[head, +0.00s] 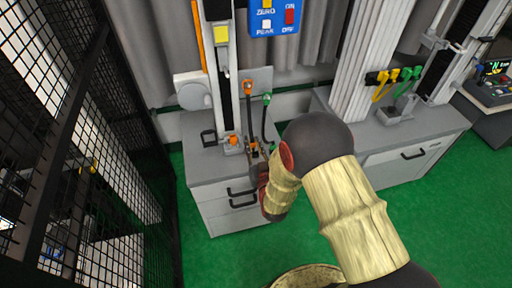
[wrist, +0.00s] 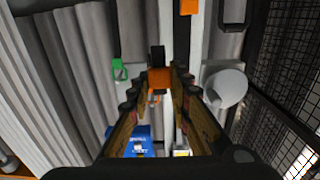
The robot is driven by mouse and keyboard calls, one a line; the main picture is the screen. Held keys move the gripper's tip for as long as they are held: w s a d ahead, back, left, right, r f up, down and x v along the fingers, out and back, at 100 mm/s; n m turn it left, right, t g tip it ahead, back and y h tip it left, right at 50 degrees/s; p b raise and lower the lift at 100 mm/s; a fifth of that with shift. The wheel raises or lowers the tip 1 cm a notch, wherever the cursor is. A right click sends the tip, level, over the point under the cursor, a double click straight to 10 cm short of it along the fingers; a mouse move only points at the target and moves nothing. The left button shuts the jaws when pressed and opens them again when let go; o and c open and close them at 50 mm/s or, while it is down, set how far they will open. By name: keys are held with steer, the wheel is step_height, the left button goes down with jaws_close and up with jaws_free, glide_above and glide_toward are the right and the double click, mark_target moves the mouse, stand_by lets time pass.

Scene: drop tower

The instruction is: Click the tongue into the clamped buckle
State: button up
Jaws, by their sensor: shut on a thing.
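An orange buckle (head: 232,141) sits in a grey clamp on top of the grey cabinet, at the foot of the tower; an orange part at the top edge of the wrist view (wrist: 188,7) appears to be it. My gripper (head: 255,152) is just right of the buckle, apart from it, above the cabinet's front edge. In the wrist view the fingers (wrist: 158,88) are closed on an orange block with a black end, seemingly the tongue (wrist: 160,81). A black strap (head: 249,108) hangs from an orange fitting down toward my gripper. The tongue's tip is hard to make out.
A green fitting (head: 267,97) with another strap hangs to the right. A black square ring (head: 209,136) lies left of the buckle. The tower column (head: 225,85) rises behind. A black mesh fence (head: 60,130) stands at left. A second cabinet (head: 410,135) is at right.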

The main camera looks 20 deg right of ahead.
glide_above(233, 140)
steer(key=shift+w+d+f+b, duration=0.1)
steer(key=shift+w+f+b, duration=0.1)
steer(key=shift+f+b, duration=1)
steer(key=shift+w+f+b, duration=0.15)
steer(key=shift+f+b, duration=1.05)
steer(key=shift+f+b, duration=0.2)
steer(key=shift+b, duration=0.1)
stand_by(0.7)
steer(key=o, duration=0.8)
steer(key=shift+o, duration=0.2)
steer(key=s, duration=1.2)
steer(key=shift+r, duration=0.1)
